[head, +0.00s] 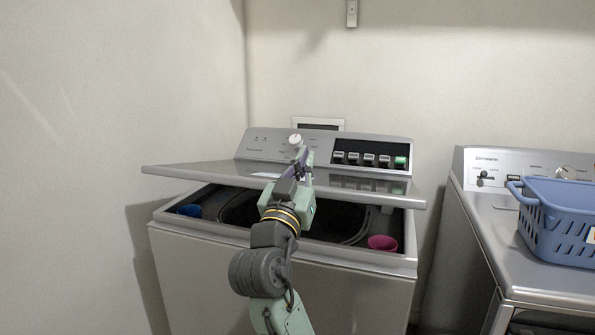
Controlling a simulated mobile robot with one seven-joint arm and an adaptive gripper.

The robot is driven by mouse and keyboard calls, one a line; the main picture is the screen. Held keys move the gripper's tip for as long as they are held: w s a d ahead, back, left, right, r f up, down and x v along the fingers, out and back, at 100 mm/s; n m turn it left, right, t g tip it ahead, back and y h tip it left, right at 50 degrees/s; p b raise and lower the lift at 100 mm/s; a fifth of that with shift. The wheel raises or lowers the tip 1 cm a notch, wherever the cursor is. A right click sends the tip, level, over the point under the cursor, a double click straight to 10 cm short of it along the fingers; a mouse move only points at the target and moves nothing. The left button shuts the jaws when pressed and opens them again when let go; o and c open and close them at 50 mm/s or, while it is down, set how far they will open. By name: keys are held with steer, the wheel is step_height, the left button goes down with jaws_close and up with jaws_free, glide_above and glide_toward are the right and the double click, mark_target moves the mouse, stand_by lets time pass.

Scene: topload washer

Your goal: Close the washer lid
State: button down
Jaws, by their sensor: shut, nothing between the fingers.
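The washer (280,291) stands in the middle of the head view, against the back wall. Its grey lid (215,171) is tilted partly open at a low angle, its front edge raised above the rim. The tub opening shows dark beneath it. My gripper (301,155) is above the lid, near its middle, with its fingers shut and empty. My arm reaches up from below, across the front of the washer and the lid. I cannot tell whether the fingers touch the lid. The arm hides part of the lid and the opening.
A blue cup (190,210) and a pink cup (382,243) sit at the corners of the opening. The control panel (370,150) with a white knob stands behind. A second machine (475,220) at the right bears a blue basket (565,215). A wall is close on the left.

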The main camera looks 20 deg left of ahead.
steer(key=shift+s+a+f, duration=0.1)
steer(key=shift+s+f, duration=0.2)
steer(key=shift+f, duration=0.7)
steer(key=shift+s+a+f, duration=0.1)
steer(key=shift+s+f, duration=0.15)
steer(key=shift+f, duration=0.7)
